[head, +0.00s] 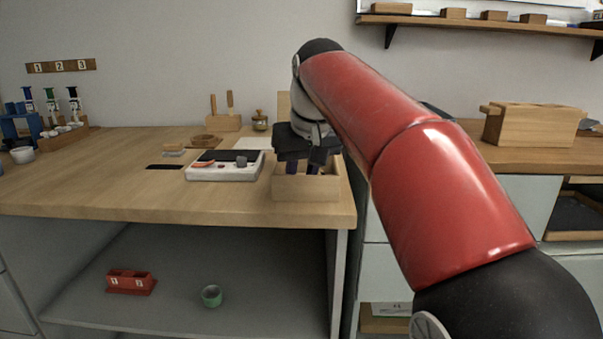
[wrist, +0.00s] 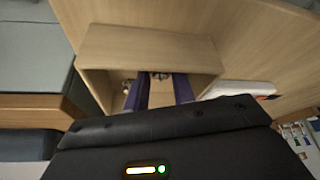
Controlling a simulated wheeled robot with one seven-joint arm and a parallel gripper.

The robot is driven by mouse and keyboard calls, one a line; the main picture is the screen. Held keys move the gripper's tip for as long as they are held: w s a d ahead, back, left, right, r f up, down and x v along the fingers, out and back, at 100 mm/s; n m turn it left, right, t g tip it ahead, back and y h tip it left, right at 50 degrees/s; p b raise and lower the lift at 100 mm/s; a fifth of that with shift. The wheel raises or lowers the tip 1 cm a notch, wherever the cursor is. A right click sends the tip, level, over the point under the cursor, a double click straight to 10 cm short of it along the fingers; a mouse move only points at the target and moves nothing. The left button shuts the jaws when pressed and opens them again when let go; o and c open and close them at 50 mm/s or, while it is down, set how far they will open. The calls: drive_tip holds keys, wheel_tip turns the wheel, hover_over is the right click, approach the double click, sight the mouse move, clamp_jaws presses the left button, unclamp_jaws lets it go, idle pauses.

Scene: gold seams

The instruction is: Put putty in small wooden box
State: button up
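The small wooden box (head: 305,188) is a pale, open-topped box near the right front corner of the wooden table. It also shows in the wrist view (wrist: 150,45). My gripper (head: 302,170) points down into its opening. In the wrist view its two dark blue fingers (wrist: 160,92) stand apart, with a gap between them. Small greyish things show inside the box, one beyond the gap and one left of the fingers; I cannot tell what they are. I cannot identify the putty for sure. Part of the box's inside is hidden by my gripper.
A white tray (head: 222,174) with small red and grey pieces lies just left of the box. A wooden tool block (head: 222,122) and a small jar (head: 260,121) stand behind. The table's front edge and right edge are close to the box.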

drive_tip(key=shift+o, duration=1.4)
drive_tip(key=shift+r, duration=0.5)
drive_tip(key=p+v, duration=0.4)
drive_tip(key=v, duration=0.7)
drive_tip(key=shift+s+r, duration=0.15)
drive_tip(key=shift+s, duration=0.05)
drive_tip(key=s+d+f+m, duration=0.2)
drive_tip(key=s+d+f, duration=0.7)
drive_tip(key=d+f, duration=0.1)
drive_tip(key=s+d+f+m, duration=0.1)
drive_tip(key=s+d+f, duration=0.1)
drive_tip(key=s+f, duration=0.4)
drive_tip(key=s+d+f+m+t+h, duration=0.1)
drive_tip(key=s+d+f, duration=0.1)
drive_tip(key=s+f, duration=0.4)
wheel_tip(320, 180, down, 6)
drive_tip(key=shift+s+r+h, duration=0.1)
drive_tip(key=shift+s+h, duration=0.1)
drive_tip(key=shift+h, duration=0.1)
